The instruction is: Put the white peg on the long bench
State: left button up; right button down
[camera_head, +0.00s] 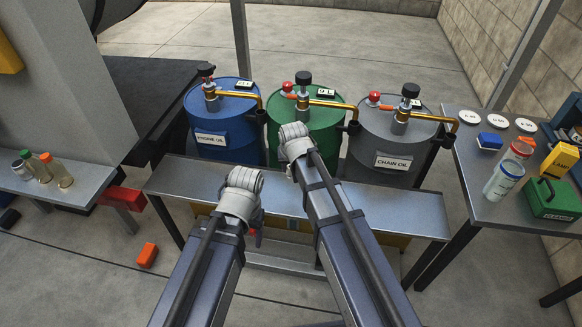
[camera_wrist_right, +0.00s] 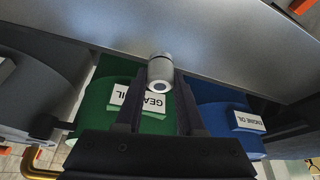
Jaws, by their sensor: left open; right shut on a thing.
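The white peg (camera_wrist_right: 160,72) is a short pale cylinder with a dark band and a dark ring on its near end. My right gripper (camera_wrist_right: 161,88) is shut on it in the right wrist view. The long bench (camera_head: 390,208) is the grey metal bench in front of the drums; its top also shows in the right wrist view (camera_wrist_right: 230,40), behind the peg. I cannot tell whether the peg touches it. In the head view the peg and right gripper are hidden behind my right arm. My left gripper (camera_head: 257,237) is open near the bench's front edge, partly hidden by its wrist.
Blue (camera_head: 222,125), green (camera_head: 318,138) and grey (camera_head: 378,150) drums with brass taps stand behind the bench. A right-hand table (camera_head: 475,190) holds jars and a green case. A left shelf (camera_head: 75,185) holds bottles. The bench's right end is clear.

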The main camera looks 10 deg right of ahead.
jog(key=shift+r, duration=0.45)
notch_tip(320, 180, up, 26)
jog(key=p, duration=2.6)
send_over(291, 190)
jog(key=s, duration=0.1)
jog(key=shift+s+f, duration=0.2)
jog(key=shift+f, duration=0.1)
notch_tip(291, 190, down, 35)
jog(key=b, duration=3.5)
jog(key=shift+f+b, duration=0.2)
jog(key=shift+b, duration=0.15)
jog(key=shift+f, duration=0.1)
jog(key=shift+f, duration=0.15)
jog(key=c, duration=0.5)
grip_release()
